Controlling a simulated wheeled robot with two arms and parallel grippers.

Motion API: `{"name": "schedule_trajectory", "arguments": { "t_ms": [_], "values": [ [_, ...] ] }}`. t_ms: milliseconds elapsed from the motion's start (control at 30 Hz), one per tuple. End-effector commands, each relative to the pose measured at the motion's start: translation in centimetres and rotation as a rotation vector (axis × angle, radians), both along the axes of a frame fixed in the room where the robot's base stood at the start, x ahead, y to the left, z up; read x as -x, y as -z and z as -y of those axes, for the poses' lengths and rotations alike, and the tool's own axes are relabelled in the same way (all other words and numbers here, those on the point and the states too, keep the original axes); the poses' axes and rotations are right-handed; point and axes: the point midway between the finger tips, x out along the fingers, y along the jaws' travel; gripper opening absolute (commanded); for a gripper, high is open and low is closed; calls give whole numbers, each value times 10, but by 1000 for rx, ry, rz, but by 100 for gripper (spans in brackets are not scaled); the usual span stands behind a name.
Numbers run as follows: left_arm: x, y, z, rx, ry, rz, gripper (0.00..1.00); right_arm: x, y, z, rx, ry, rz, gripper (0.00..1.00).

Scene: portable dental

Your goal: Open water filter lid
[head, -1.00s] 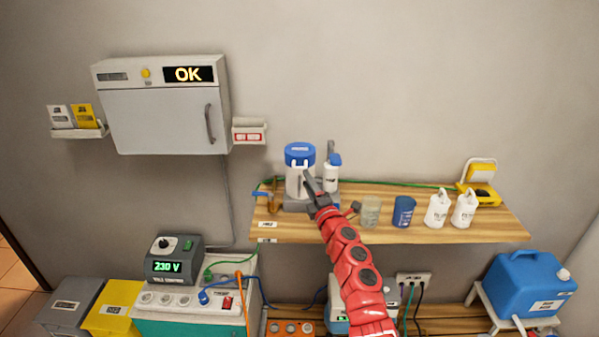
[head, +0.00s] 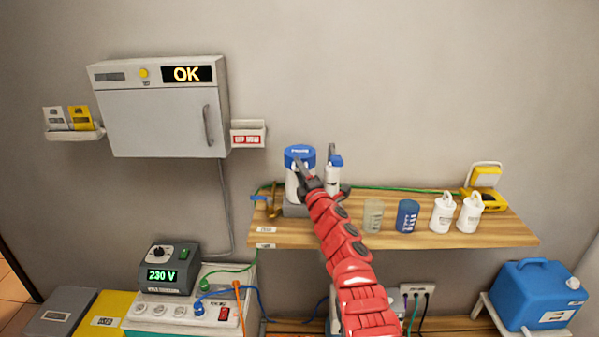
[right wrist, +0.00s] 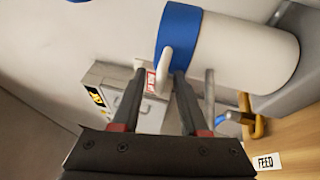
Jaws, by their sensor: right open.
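The water filter is a white upright cylinder (head: 292,188) with a blue lid (head: 299,153), at the left end of the wooden shelf. In the right wrist view the blue lid (right wrist: 178,35) and white body (right wrist: 245,50) appear on their side. A white loop-like tab (right wrist: 164,68) sticks out from the lid. My right gripper (head: 309,176) is in front of the filter, partly covering it. In the right wrist view its open fingers (right wrist: 159,82) are on either side of the tab's end; I cannot tell whether they touch it. My left gripper is not in view.
A smaller white bottle with a blue top (head: 334,176) stands close right of the filter. A grey wall cabinet (head: 155,122) hangs at left.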

Motion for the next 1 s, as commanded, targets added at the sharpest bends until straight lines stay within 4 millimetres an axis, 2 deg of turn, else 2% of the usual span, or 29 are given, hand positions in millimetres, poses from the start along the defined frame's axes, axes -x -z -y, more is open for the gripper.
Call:
{"name": "schedule_trajectory", "arguments": {
  "t_ms": [67, 200, 300, 1000],
  "values": [
    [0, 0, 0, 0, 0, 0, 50, 0, 0, 0, 0, 0, 0, 40],
    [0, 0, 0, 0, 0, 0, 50, 0, 0, 0, 0, 0, 0, 14],
    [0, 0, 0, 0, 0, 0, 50, 0, 0, 0, 0, 0, 1, 0],
    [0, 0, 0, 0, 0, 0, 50, 0, -3, 0, -2, -1, 3, 0]
  ]
}}
